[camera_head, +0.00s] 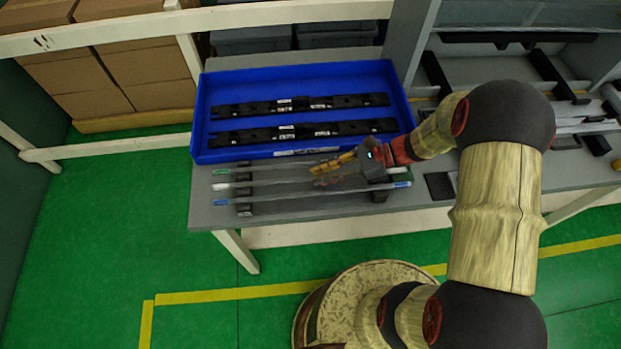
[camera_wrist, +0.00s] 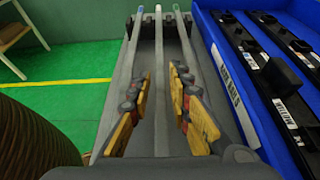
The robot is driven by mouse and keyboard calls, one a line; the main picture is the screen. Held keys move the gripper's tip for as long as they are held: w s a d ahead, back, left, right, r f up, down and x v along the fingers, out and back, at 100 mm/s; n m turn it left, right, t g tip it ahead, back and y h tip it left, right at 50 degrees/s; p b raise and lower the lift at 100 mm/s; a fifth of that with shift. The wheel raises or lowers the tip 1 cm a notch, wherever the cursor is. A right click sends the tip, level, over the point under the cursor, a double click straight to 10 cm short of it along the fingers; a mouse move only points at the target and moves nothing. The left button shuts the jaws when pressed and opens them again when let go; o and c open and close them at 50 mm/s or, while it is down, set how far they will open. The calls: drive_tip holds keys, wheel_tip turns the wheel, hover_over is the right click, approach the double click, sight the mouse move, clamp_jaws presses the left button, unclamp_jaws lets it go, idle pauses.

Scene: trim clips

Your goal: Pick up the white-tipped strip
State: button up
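The white-tipped strip (camera_head: 222,185) lies on the grey table as the middle one of three thin strips. In the wrist view the white-tipped strip (camera_wrist: 159,40) runs lengthwise between my fingers. My gripper (camera_head: 335,166) is over the right part of the strips. In the wrist view my gripper (camera_wrist: 160,75) is open, with a gap on each side of the strip. I cannot tell whether the fingertips are level with the strip or above it. The strip's near end is hidden by my gripper.
A green-tipped strip (camera_head: 222,172) and a blue-tipped strip (camera_head: 222,202) lie on either side, on dark supports. A blue tray (camera_head: 200,130) with two black bars stands just behind. The table (camera_head: 205,215) has bare room at its left front. Shelving stands at the right.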

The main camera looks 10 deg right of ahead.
drive_tip(key=shift+a+f, duration=0.1)
drive_tip(key=shift+a, duration=0.2)
drive_tip(key=shift+c, duration=0.8)
clamp_jaws()
